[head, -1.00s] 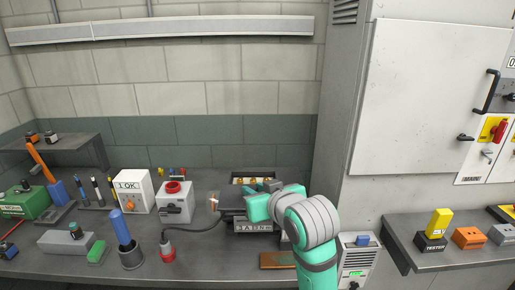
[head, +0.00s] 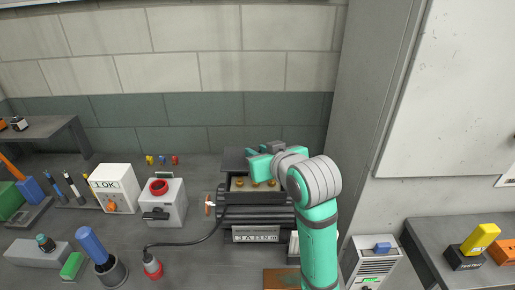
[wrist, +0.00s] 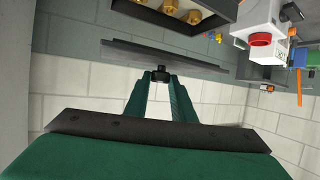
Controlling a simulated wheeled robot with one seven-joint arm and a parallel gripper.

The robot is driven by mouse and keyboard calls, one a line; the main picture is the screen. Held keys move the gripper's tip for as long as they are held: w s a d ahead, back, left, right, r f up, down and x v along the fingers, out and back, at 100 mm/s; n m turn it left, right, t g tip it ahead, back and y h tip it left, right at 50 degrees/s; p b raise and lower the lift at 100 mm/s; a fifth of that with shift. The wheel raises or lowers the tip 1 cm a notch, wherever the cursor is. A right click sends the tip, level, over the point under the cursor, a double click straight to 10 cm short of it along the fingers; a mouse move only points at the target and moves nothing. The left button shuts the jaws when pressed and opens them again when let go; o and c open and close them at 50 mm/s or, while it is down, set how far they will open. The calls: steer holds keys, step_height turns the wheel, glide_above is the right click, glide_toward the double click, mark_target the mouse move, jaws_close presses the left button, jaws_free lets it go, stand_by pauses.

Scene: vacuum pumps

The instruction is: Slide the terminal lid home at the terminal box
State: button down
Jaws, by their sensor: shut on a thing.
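The terminal box (head: 233,186) sits on the dark pump in the middle of the bench, its top open with brass terminals (head: 256,184) showing. My gripper (head: 256,154) is above the box's far side. In the wrist view its two green fingers (wrist: 161,82) are shut on the small black knob (wrist: 161,71) of the terminal lid (wrist: 205,65). The lid is a thin dark plate, seen nearly edge-on there, with a gap to the open box (wrist: 222,22). In the head view the lid (head: 234,160) shows behind the terminals, partly hidden by my gripper.
A white box with a red ring (head: 160,188) and a white OK box (head: 115,187) stand left of the pump. A cable (head: 195,240) runs to a red-based plug (head: 152,268). A grey cabinet (head: 375,120) rises to the right.

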steer(key=shift+s+d+f, duration=0.1)
steer(key=shift+d+f, duration=0.05)
steer(key=shift+f, duration=0.6)
steer(key=shift+s+d+f, duration=0.1)
steer(key=shift+d+f, duration=0.05)
steer(key=shift+f, duration=0.55)
steer(key=shift+a+f, duration=0.3)
steer(key=shift+f, duration=0.5)
steer(key=shift+d+f, duration=0.1)
steer(key=shift+d, duration=0.1)
